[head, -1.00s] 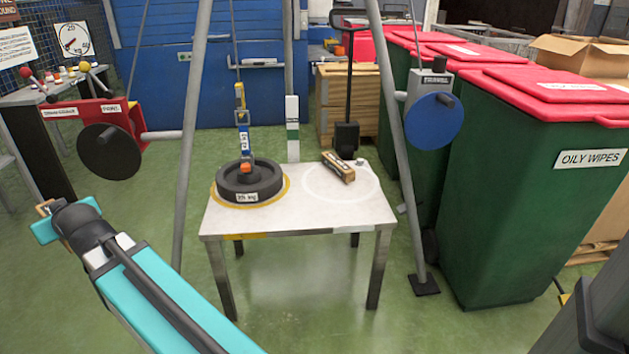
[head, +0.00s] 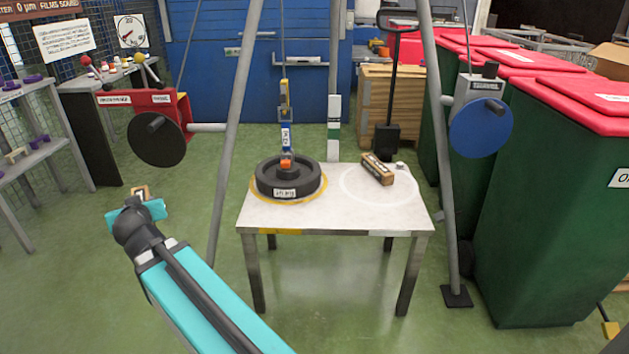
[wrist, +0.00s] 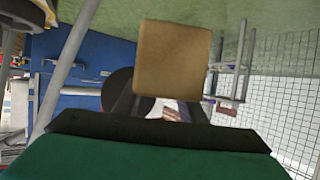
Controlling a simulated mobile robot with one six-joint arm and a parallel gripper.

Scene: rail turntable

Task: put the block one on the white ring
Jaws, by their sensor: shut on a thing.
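My gripper (head: 142,198) is at the left, over the floor and well to the left of the table. The block shows large and plain in the wrist view (wrist: 172,58), beyond the dark gripper edge. The white ring (head: 347,197) is painted on the right half of the table top.
The pale table (head: 330,214) also bears a black round weight (head: 288,183) on a yellow ring, hooked to a hanging scale (head: 286,130). Slanted grey poles (head: 232,130) flank the table. Green bins (head: 555,200) stand at right. The front floor is clear.

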